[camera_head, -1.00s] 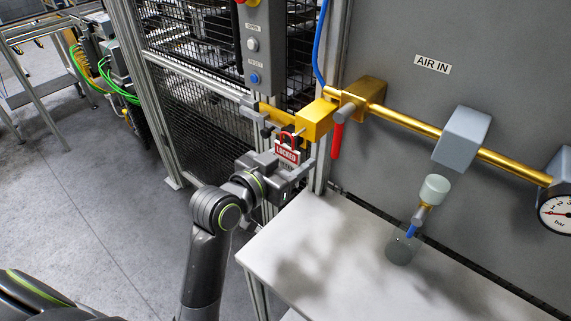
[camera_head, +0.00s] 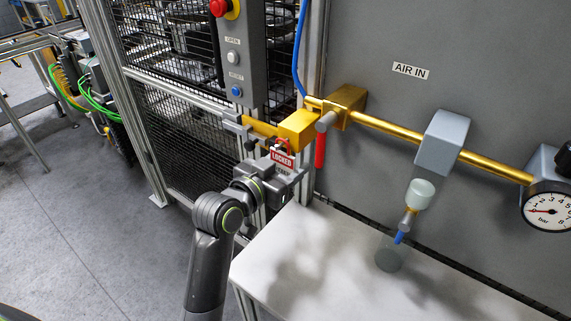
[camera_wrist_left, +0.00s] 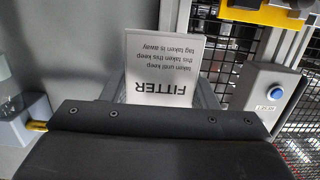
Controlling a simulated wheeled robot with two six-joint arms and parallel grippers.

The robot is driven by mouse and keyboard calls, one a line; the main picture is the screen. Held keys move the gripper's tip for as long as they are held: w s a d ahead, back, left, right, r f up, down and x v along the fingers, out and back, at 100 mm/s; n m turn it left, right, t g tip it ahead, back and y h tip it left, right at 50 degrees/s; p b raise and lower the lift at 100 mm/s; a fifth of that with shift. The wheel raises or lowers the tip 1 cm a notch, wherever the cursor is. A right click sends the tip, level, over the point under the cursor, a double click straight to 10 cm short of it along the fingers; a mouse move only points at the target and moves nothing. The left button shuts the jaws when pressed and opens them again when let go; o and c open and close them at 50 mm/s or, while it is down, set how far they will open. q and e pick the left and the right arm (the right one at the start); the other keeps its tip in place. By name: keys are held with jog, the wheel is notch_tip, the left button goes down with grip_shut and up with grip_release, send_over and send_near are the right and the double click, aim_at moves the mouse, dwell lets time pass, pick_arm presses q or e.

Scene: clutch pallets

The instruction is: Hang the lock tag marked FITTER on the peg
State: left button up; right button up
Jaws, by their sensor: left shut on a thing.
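My left gripper (camera_head: 285,176) is shut on the lock tag (camera_head: 282,159), which stands up from the fingers. In the head view the tag shows a red face reading LOCKED, with a red loop on top. The loop is close below the yellow block (camera_head: 296,130) on the air line. I cannot tell whether they touch, and I cannot make out the peg for certain. My right gripper is out of view.
A brass pipe (camera_head: 400,135) runs right from the block to a gauge (camera_head: 548,206). A red handle (camera_head: 320,150) hangs beside the block. A grey button box (camera_head: 238,60) and mesh guard stand behind.

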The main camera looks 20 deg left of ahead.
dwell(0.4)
pick_arm(q)
jog(key=o, duration=1)
jog(key=shift+o, duration=0.2)
jog(key=shift+s+a, duration=0.25)
jog(key=shift+s, duration=0.35)
jog(key=p+v, duration=0.7)
jog(key=v, duration=0.9)
jog(key=shift+p, duration=0.35)
jog(key=shift+s, duration=0.1)
